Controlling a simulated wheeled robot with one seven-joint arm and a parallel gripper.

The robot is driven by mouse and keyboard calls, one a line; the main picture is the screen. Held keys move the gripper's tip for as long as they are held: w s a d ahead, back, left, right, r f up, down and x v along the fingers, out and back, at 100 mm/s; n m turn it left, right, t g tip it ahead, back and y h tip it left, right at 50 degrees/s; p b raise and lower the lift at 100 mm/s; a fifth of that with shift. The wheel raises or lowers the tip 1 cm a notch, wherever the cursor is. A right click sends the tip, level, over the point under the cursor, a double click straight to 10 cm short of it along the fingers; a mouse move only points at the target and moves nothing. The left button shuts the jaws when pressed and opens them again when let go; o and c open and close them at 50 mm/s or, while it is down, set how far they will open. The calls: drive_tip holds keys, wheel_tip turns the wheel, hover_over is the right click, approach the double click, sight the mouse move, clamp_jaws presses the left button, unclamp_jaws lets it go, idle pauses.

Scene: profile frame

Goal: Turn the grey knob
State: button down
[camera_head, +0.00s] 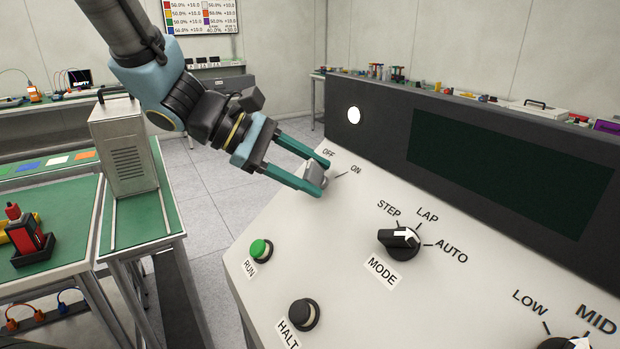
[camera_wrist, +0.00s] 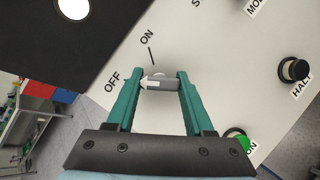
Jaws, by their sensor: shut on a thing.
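The grey knob (camera_head: 316,174) sits on the pale sloping panel (camera_head: 345,245), at its upper left in the head view. My gripper (camera_head: 322,177) reaches down to it from the upper left, with its teal fingers closed on either side of the knob. The wrist view shows the grey knob (camera_wrist: 164,84) held between the two fingers of my gripper (camera_wrist: 158,75). A white arrow on the knob points left, toward the OFF label (camera_wrist: 112,80). The ON label (camera_wrist: 147,38) and its tick mark are above it. The knob's base is partly hidden.
A black MODE knob (camera_head: 399,240), a green RUN button (camera_head: 260,249) and a dark HALT button (camera_head: 304,314) are on the same panel. A dark upright display (camera_head: 510,172) rises behind. Green-topped benches (camera_head: 60,230) stand to the left.

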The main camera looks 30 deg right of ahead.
drive_tip(key=shift+n, duration=0.3)
drive_tip(key=shift+c, duration=1.4)
unclamp_jaws()
drive_tip(key=b+v, duration=0.1)
drive_tip(key=v, duration=1)
drive_tip(key=shift+b, duration=0.4)
drive_tip(key=shift+s, duration=0.1)
drive_tip(key=w+a+f+m+t+y, duration=0.2)
drive_tip(key=a+f, duration=0.4)
drive_tip(key=a, duration=0.3)
drive_tip(key=w+a+f+m+t+y, duration=0.2)
drive_tip(key=w+a+f+y, duration=0.1)
drive_tip(key=a+f, duration=0.3)
drive_tip(key=w+a+f+m+t+y, duration=0.2)
drive_tip(key=a+f+y, duration=0.3)
drive_tip(key=a, duration=0.6)
drive_tip(key=shift+w+a+f+t, duration=0.3)
drive_tip(key=shift+w+f+t, duration=0.3)
drive_tip(key=shift+w+f, duration=0.25)
